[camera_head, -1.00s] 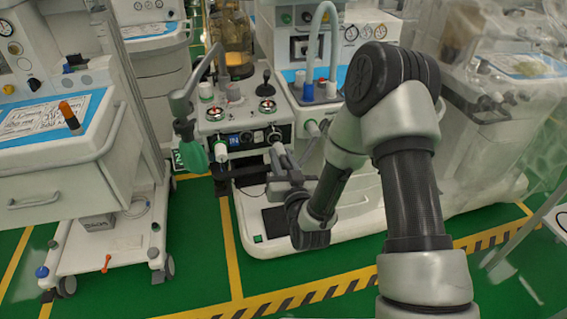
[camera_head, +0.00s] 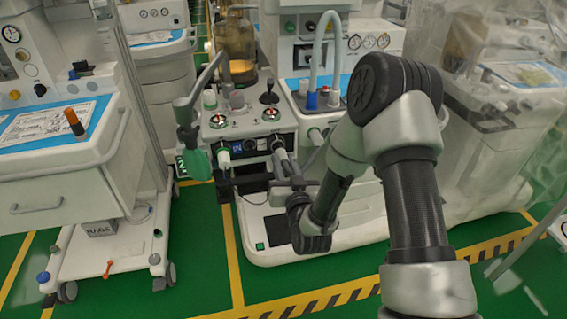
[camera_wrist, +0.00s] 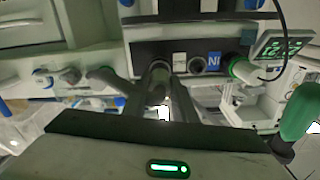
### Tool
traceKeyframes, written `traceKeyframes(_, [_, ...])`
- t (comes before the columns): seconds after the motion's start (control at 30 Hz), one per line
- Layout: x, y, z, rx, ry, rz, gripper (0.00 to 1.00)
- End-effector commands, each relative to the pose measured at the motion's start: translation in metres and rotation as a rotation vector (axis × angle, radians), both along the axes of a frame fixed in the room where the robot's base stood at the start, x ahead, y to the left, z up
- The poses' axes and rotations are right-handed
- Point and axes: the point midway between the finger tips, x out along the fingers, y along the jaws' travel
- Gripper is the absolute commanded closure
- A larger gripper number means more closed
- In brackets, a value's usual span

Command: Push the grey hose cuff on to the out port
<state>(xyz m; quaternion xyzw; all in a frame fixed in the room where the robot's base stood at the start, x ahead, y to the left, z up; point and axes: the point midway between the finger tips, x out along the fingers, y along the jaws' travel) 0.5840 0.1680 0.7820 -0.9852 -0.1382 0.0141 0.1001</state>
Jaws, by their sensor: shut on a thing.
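The grey hose cuff (camera_head: 280,156) is between the fingers of my gripper (camera_head: 283,174), which is shut on it. In the wrist view the cuff (camera_wrist: 159,78) shows between the two dark fingers of my gripper (camera_wrist: 154,100), pointing at the port panel. The out port (camera_head: 276,142) is on the right of the panel front, at the far end of the cuff. The cuff is lined up with it and looks close to or touching it; I cannot tell how deep it sits. The port's face is mostly hidden by the cuff.
A green and white connector (camera_head: 224,158) sits at the left port, beside the blue IN label (camera_head: 238,146). A white cart (camera_head: 70,175) stands at left. Green floor is free in front.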

Motion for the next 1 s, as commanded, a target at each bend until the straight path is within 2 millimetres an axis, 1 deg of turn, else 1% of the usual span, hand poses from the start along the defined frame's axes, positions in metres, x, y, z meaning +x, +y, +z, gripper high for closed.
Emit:
traceKeyframes(0.73, [0.0005,0.0001,0.0001,0.0,-0.001,0.0,0.97])
traceKeyframes(1.0, [0.006,0.0018,-0.0001,0.0,-0.001,0.0,0.97])
